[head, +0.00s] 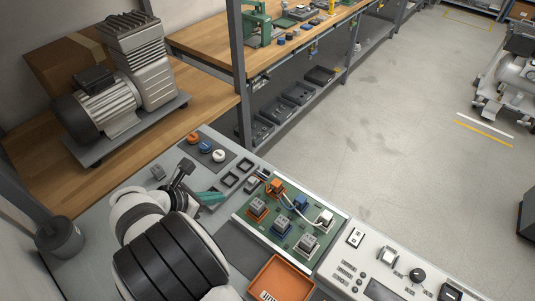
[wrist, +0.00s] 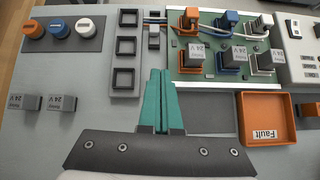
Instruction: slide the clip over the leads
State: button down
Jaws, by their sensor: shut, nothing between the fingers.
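The clip looks to be a small grey block (wrist: 154,40) at the left edge of the green board. In the head view it shows as a small grey piece (head: 251,184). The thin leads (wrist: 155,20), blue and orange among them, run past its upper end; whether it touches them I cannot tell. My gripper (wrist: 159,72) has teal fingers, pressed together and empty, below the clip in the wrist view and apart from it. In the head view my gripper (head: 221,197) is over the grey panel, left of the board.
The green board (head: 240,213) carries several relays and orange, blue and white plugs. Three empty square sockets (wrist: 125,47) stand left of the clip. An orange tray (wrist: 272,104) with a "Fault" label is at the right. Two loose 24 V relays (wrist: 62,103) lie left.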

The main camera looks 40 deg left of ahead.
aim_at(254, 178)
jog(key=shift+s+a+f+n, duration=0.3)
jog(key=shift+s+a+n, duration=0.1)
jog(key=shift+s+a, duration=0.15)
jog(key=shift+w, duration=0.1)
jog(key=x, duration=0.9)
jog(key=shift+w+f, duration=0.15)
jog(key=shift+w, duration=0.05)
jog(key=w, duration=0.3)
jog(key=shift+w+f, duration=0.15)
jog(key=shift+w, duration=0.5)
jog(key=shift+w, duration=2.35)
